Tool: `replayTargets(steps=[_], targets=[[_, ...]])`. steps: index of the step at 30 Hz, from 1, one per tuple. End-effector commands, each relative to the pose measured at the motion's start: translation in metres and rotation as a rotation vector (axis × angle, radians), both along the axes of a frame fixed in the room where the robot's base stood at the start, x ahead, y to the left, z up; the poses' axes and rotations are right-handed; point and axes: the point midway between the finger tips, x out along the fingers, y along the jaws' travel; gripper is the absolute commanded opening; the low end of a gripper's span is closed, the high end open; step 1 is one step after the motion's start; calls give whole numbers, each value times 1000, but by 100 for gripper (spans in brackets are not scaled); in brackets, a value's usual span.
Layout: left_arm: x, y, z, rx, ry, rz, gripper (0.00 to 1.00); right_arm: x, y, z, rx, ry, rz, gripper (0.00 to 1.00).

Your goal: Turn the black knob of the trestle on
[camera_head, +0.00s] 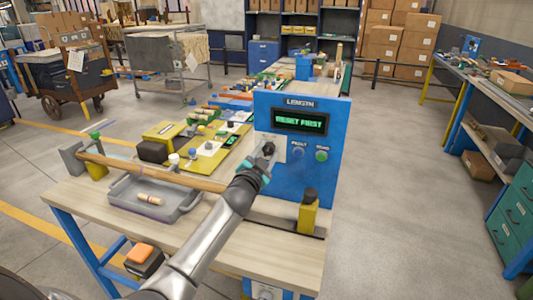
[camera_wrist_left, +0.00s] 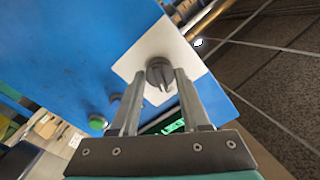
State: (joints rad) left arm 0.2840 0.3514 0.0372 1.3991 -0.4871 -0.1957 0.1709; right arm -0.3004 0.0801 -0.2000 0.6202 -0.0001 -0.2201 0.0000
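A dark knob (camera_wrist_left: 159,72) sits on a white plate (camera_wrist_left: 135,66) on a blue panel in the left wrist view. In the head view the blue panel (camera_head: 318,170) stands upright on the bench, with a LENGTH label and a display (camera_head: 299,121) reading "RESET FIRST" in green. My left gripper (camera_head: 268,151) is at the panel's left part and hides much of the knob there. In the left wrist view my left gripper (camera_wrist_left: 160,74) is open, its fingers on either side of the knob. Whether they touch it I cannot tell. My right gripper is not in view.
A blue button (camera_head: 298,151) and a green button (camera_head: 321,155) are right of my gripper. A yellow block with a dark top (camera_head: 308,212) stands in front of the panel. A wooden rod (camera_head: 150,172) and a grey tray (camera_head: 180,210) are at left.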

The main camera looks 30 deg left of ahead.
Motion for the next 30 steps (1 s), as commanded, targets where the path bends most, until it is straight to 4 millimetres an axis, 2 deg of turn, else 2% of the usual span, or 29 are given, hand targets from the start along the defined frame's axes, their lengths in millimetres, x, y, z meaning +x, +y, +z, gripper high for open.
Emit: replayTargets(steps=[1,7,14,19,30], targets=[[0,0,-1,0,1,1,53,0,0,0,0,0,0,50],[0,0,0,-2,0,0,74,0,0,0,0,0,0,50],[0,0,0,-3,-1,-1,74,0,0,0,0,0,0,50],[-8,-2,0,-3,0,-1,74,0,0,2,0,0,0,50],[-59,-15,-1,-3,1,-1,74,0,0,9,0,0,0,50]])
